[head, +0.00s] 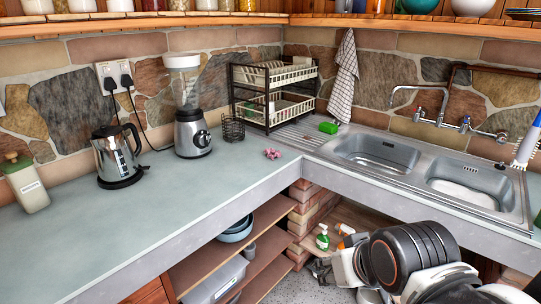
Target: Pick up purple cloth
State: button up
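A small crumpled pink-purple cloth (272,153) lies on the grey-green countertop (190,210), near the inner corner in front of the dish rack. It is small in the picture, and nothing touches it that I can see. My arm's black and white links fill the lower right, in front of the sink cabinet, well apart from the cloth. I cannot make out my gripper's fingers.
A kettle (117,155), a blender (190,120), a wire basket (233,129) and a two-tier dish rack (272,92) stand behind and left of the cloth. A green sponge (329,127) and a double sink (470,185) are to its right. The counter's front edge is close; its left front is clear.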

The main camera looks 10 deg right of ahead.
aim_at(272, 153)
jog(key=i+l+z, duration=0.1)
jog(key=i+l, duration=0.15)
jog(key=i, duration=0.45)
jog(key=i+l+z, duration=0.15)
jog(key=i, duration=0.5)
jog(key=i+l+z, duration=0.1)
jog(key=i, duration=0.6)
jog(key=l, duration=0.1)
